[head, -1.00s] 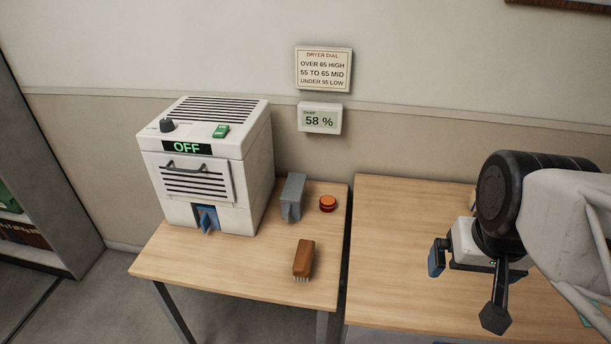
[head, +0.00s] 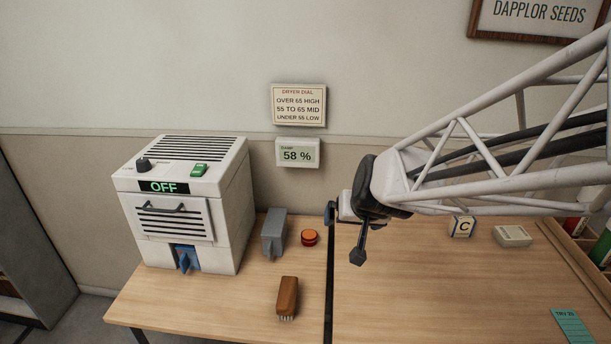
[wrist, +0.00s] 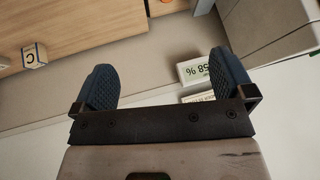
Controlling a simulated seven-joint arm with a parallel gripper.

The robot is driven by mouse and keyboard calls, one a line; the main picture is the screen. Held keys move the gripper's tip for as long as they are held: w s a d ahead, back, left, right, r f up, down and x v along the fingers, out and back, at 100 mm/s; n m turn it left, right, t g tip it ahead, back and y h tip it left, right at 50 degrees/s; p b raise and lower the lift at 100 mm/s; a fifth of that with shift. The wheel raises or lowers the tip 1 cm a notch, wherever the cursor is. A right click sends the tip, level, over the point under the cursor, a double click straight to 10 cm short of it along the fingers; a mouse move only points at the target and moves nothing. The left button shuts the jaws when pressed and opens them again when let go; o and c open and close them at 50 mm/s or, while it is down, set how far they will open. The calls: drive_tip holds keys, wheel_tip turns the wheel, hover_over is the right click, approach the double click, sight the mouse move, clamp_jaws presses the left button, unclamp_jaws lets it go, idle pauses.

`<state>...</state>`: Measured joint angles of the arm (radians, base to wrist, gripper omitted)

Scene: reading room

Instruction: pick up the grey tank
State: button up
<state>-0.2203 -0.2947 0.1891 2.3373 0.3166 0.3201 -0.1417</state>
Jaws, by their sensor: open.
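The grey tank (head: 273,233) stands upright on the left table, just right of the dryer (head: 190,205) and left of an orange-red button (head: 309,238). My gripper (head: 345,236) is in the air to the right of the tank, above the gap between the tables, apart from it. In the wrist view my gripper (wrist: 162,70) has its two blue pads wide apart, with nothing between them.
A blue tank (head: 186,259) sits in the dryer's lower opening. A brown brush (head: 287,297) lies in front of the grey tank. A lettered block (head: 461,227) and a pale box (head: 513,236) stand on the right table. A humidity display (head: 298,153) hangs on the wall.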

drive_tip(key=w+a+f+t, duration=0.1)
drive_tip(key=w+a+f, duration=0.3)
drive_tip(key=w+a, duration=0.3)
drive_tip(key=m+t+h, duration=0.1)
drive_tip(key=t+h, duration=0.1)
drive_tip(key=t, duration=0.3)
approach(272, 229)
drive_tip(key=w, duration=0.2)
drive_tip(key=shift+w+f, duration=0.25)
drive_tip(key=shift+w, duration=0.05)
drive_tip(key=shift+a+f+h, duration=0.3)
drive_tip(key=shift+a+f, duration=0.05)
drive_tip(key=shift+f, duration=0.1)
drive_tip(key=shift+w, duration=0.15)
drive_tip(key=shift+x, duration=1.25)
drive_tip(key=shift+x, duration=2.55)
